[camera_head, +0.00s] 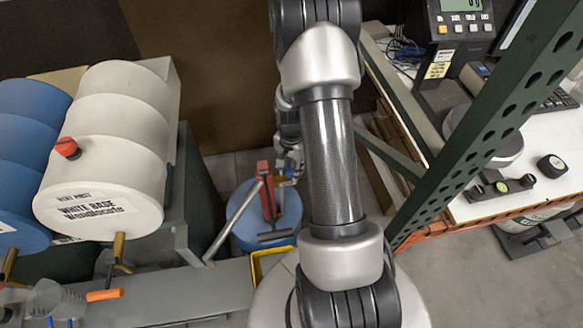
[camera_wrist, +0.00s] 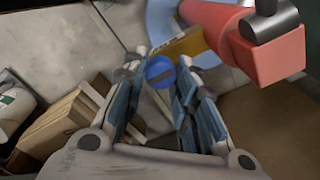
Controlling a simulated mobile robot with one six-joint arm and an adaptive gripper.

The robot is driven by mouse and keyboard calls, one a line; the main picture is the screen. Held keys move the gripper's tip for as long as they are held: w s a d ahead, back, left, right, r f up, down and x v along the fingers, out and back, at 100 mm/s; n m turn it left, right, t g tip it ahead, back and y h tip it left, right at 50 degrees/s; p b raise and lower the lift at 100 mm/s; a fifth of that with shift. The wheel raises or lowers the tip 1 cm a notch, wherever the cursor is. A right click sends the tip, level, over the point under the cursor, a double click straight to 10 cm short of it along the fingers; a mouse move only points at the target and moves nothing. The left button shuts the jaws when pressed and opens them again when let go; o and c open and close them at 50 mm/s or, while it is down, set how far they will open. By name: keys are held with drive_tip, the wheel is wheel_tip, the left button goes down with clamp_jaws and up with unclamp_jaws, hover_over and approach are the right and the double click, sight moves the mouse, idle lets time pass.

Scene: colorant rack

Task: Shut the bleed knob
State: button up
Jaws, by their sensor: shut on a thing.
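A small round blue knob (camera_wrist: 160,72) with a grey slot-like mark shows between the fingertips of my gripper (camera_wrist: 162,64) in the wrist view. The fingers are shut on it, one on each side. A red pump body (camera_wrist: 265,45) with a grey metal fitting is just to the right of the fingers. In the head view the red pump (camera_head: 266,188) stands on a blue drum (camera_head: 240,232), and my gripper (camera_head: 289,170) is at its right side. The knob is too small there to tell its turn.
White barrels (camera_head: 105,165) and blue barrels (camera_head: 28,145) lie on a rack at the left. A green perforated post (camera_head: 490,125) and a white bench (camera_head: 520,195) with a scale are at the right. A yellow bin (camera_head: 258,268) sits in front of the drum.

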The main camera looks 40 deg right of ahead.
sight(291, 171)
idle(0.4)
drive_tip(key=o, duration=1.1)
drive_tip(key=shift+r, duration=0.1)
wheel_tip(291, 171, up, 12)
drive_tip(key=shift+f, duration=0.1)
idle(0.4)
